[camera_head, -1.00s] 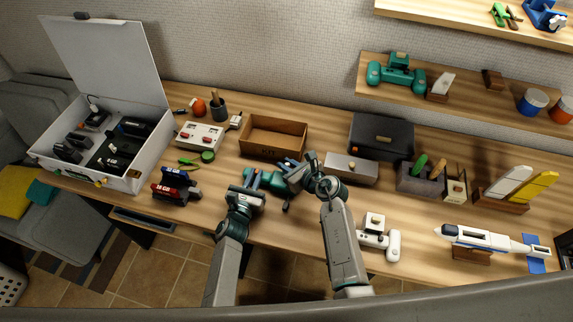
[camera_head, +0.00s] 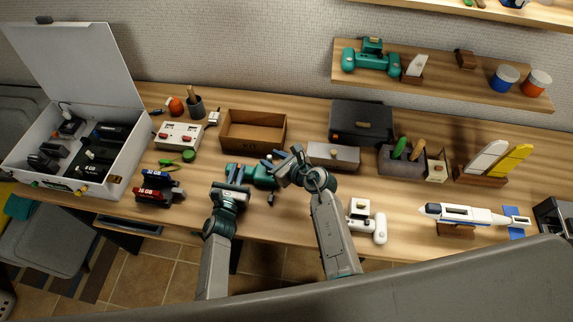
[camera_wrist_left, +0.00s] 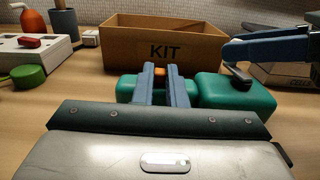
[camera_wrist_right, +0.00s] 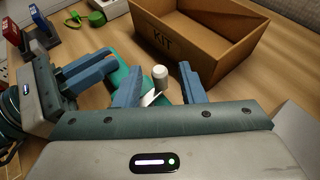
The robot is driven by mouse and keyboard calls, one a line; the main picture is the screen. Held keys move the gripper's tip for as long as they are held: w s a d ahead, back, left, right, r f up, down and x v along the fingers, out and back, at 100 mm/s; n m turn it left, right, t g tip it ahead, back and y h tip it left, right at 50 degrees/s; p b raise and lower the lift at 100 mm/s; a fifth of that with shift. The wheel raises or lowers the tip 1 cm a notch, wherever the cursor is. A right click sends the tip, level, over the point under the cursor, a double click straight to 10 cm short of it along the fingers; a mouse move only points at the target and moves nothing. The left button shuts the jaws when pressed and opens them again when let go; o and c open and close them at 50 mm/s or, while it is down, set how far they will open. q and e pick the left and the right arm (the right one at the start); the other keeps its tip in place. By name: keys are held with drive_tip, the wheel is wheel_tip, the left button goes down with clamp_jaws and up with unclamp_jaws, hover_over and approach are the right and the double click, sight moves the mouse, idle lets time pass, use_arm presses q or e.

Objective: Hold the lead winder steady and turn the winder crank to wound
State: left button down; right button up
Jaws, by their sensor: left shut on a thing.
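The lead winder (camera_head: 262,174) is a teal body on the desk in front of the KIT box. In the left wrist view its teal blocks (camera_wrist_left: 235,92) show beyond my fingers. My left gripper (camera_head: 234,172) is shut on the winder's near-left part; a small orange piece (camera_wrist_left: 159,71) shows between the fingertips. My right gripper (camera_wrist_right: 160,95) is open above the winder. A pale knob (camera_wrist_right: 160,76), seemingly the crank's handle, shows between its spread fingers, apart from both. Part of the winder and the crank arm are hidden by the fingers.
The open KIT box (camera_head: 253,131) stands just behind the winder. A grey block (camera_head: 333,155) and a white device (camera_head: 367,222) are to the right. Red and blue cartridges (camera_head: 157,188) stand left of my left gripper. Bare desk lies between them.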

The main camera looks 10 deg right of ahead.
drive_tip(key=v, duration=1)
drive_tip(key=shift+s, duration=0.1)
drive_tip(key=w+d+n+g+y, duration=0.4)
drive_tip(key=w+n+g+y, duration=0.1)
drive_tip(key=w+n+g, duration=0.15)
drive_tip(key=shift+n, duration=0.55)
drive_tip(key=x, duration=0.8)
drive_tip(key=s+x, duration=0.1)
drive_tip(key=x, duration=0.2)
drive_tip(key=shift+w+a+f, duration=0.15)
drive_tip(key=shift+a, duration=0.35)
clamp_jaws()
